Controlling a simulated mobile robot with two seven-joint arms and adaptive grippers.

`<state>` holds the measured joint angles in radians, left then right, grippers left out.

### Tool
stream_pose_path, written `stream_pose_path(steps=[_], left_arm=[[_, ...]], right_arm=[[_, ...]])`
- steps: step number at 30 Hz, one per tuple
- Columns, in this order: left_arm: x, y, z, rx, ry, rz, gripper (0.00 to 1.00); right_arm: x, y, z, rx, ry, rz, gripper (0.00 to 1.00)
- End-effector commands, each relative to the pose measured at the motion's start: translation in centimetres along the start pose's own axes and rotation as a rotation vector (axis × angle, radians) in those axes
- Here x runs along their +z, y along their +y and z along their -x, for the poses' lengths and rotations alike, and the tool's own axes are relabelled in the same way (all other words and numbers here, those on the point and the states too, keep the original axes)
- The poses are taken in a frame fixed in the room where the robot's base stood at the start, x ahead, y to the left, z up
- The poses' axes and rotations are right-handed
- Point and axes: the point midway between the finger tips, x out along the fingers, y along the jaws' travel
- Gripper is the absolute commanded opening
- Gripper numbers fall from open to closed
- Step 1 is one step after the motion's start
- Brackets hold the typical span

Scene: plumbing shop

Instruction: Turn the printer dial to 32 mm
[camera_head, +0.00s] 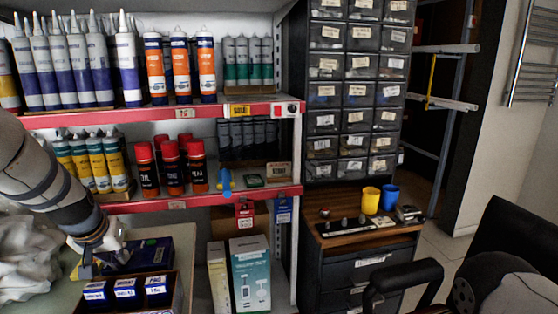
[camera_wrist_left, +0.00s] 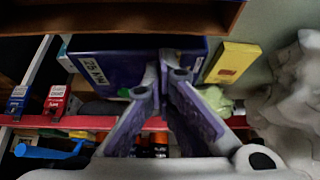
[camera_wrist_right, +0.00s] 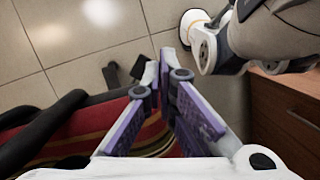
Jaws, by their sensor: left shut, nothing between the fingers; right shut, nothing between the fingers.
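A dark blue box-like thing (camera_head: 150,254) lies on the bench at the lower left in the head view, behind a wooden tray. It also shows in the left wrist view (camera_wrist_left: 110,62) with a white label at its end, small and hard to read. I cannot tell whether it is the printer, and I cannot make out a dial. My left gripper (camera_head: 86,268) is shut and empty beside this thing; in its wrist view the fingertips (camera_wrist_left: 164,62) overlap it, contact unclear. My right gripper (camera_wrist_right: 166,65) is shut and empty above the floor, outside the head view.
The wooden tray (camera_head: 178,292) holds dark blue labelled boxes near the left gripper. A yellow pad or box (camera_wrist_left: 232,62) and crumpled white cloth (camera_head: 28,258) lie nearby. Red-edged shelves (camera_head: 240,195) stand behind. A striped cushion (camera_wrist_right: 70,130) is below the right gripper.

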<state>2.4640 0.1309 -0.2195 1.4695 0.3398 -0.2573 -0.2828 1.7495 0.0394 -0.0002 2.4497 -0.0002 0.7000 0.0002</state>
Motion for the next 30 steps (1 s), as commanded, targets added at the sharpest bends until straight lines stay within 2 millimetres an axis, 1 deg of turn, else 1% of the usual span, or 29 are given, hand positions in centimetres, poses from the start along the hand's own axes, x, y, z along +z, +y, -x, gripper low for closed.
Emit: stream_pose_path(steps=[12,20,30], left_arm=[[0.1,-1.1,0.1,0.000,-0.001,0.001,0.00],[-0.1,-1.5,-0.1,0.000,-0.001,0.001,0.00],[-0.1,-1.5,-0.1,0.000,-0.002,0.000,0.00]], right_arm=[[-0.7,0.0,1.1,-0.002,0.034,0.000,0.00],[-0.8,-0.1,1.3,-0.002,0.040,0.000,0.00],[-0.8,0.0,1.3,-0.002,0.040,0.000,0.00]])
